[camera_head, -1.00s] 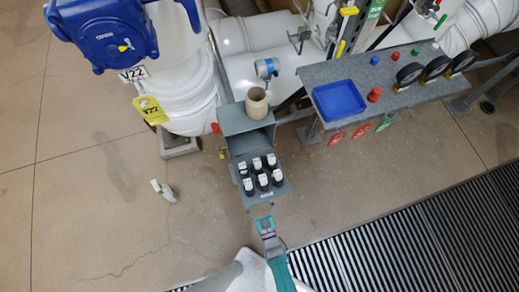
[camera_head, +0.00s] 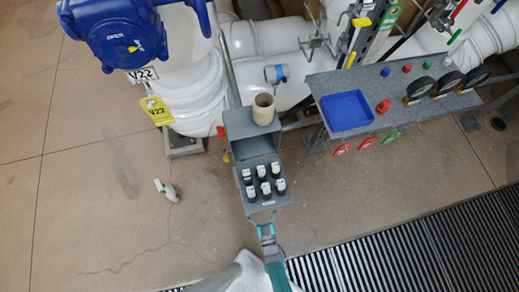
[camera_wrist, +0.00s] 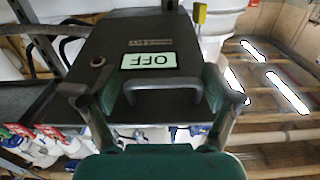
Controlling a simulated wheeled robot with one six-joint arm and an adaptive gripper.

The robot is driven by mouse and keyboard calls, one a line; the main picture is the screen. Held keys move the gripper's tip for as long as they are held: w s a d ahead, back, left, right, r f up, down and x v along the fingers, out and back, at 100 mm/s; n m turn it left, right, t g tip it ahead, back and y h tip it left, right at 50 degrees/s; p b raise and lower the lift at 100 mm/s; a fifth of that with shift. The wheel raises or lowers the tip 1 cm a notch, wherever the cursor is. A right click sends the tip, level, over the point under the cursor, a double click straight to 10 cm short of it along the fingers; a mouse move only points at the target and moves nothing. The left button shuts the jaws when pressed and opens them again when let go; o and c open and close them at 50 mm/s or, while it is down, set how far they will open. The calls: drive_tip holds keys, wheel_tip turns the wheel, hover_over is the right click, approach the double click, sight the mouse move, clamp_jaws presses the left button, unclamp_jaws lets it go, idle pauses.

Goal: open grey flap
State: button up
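The grey box (camera_head: 240,125) stands on the floor at the middle of the head view, with a dark opening at its front. A grey tray-like part (camera_head: 284,199) extends from it towards me and bears several black bottles with white caps (camera_head: 264,188). In the wrist view a dark grey panel (camera_wrist: 110,45) with a pale green OFF label (camera_wrist: 148,60) and a bar handle (camera_wrist: 163,84) fills the middle. My gripper (camera_wrist: 150,92) is open, its fingers on either side of the handle; contact cannot be told. In the head view my gripper (camera_head: 262,217) is at the tray's near edge.
A beige pot (camera_head: 263,108) stands on the box. A grey bench (camera_head: 400,70) with a blue tray (camera_head: 345,111) and gauges (camera_head: 448,82) is at right. A blue valve housing (camera_head: 130,35) is upper left.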

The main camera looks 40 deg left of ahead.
drive_tip(key=shift+o, duration=0.4)
drive_tip(key=shift+s+d, duration=0.3)
drive_tip(key=shift+d, duration=0.05)
drive_tip(key=v, duration=1.1)
drive_tip(key=s+d+r+m+t+h, duration=0.2)
drive_tip(key=d+r+m+h, duration=0.15)
drive_tip(key=d+r, duration=0.4)
drive_tip(key=s+d+r+m+t+h, duration=0.1)
drive_tip(key=s+d+r+m+h, duration=0.1)
drive_tip(key=d+r+h, duration=0.4)
drive_tip(key=s+d+r+m+h, duration=0.1)
drive_tip(key=d+r, duration=0.2)
drive_tip(key=r, duration=0.7)
drive_tip(key=s+d+r+m+h, duration=0.1)
drive_tip(key=d+r+m, duration=0.1)
drive_tip(key=r, duration=0.8)
drive_tip(key=s+d+r+m+h, duration=0.1)
drive_tip(key=d+r, duration=0.3)
drive_tip(key=r, duration=0.6)
drive_tip(key=shift+r+h, duration=0.3)
drive_tip(key=shift+h, duration=0.25)
